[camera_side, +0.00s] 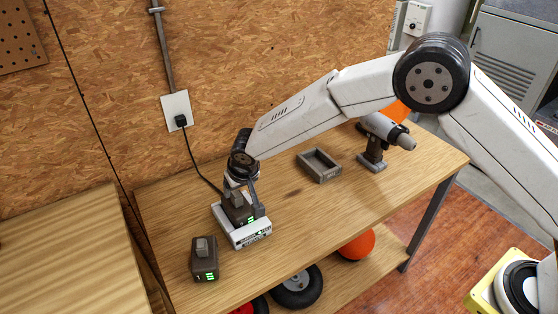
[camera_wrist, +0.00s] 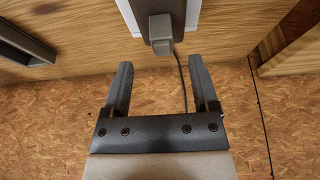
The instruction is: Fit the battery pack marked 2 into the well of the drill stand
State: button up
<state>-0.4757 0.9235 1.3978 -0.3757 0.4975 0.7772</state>
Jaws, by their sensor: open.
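A dark battery pack (camera_side: 238,208) with a grey top and green lights sits in a white charger (camera_side: 246,236) on the bench. Its number is too small to read for certain. My gripper (camera_side: 240,192) is at this pack's top, fingers apart. In the wrist view my gripper (camera_wrist: 160,68) is open and empty, with the pack's grey tab (camera_wrist: 161,35) just beyond and between the fingertips. A second dark pack (camera_side: 204,261) with green lights stands on the bench in front. An open, shallow grey tray-like well (camera_side: 319,166) lies farther right, empty.
A black cable (camera_side: 194,162) runs from the wall socket (camera_side: 177,111) to the charger. Bare bench lies between charger and well. The chipboard wall (camera_side: 240,60) is close behind.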

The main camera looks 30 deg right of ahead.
aim_at(236, 194)
jog(key=shift+w+f, duration=0.15)
jog(key=shift+f, duration=0.1)
jog(key=shift+x, duration=2.5)
jog(key=shift+a, duration=0.1)
grip_shut()
jog(key=shift+r, duration=0.1)
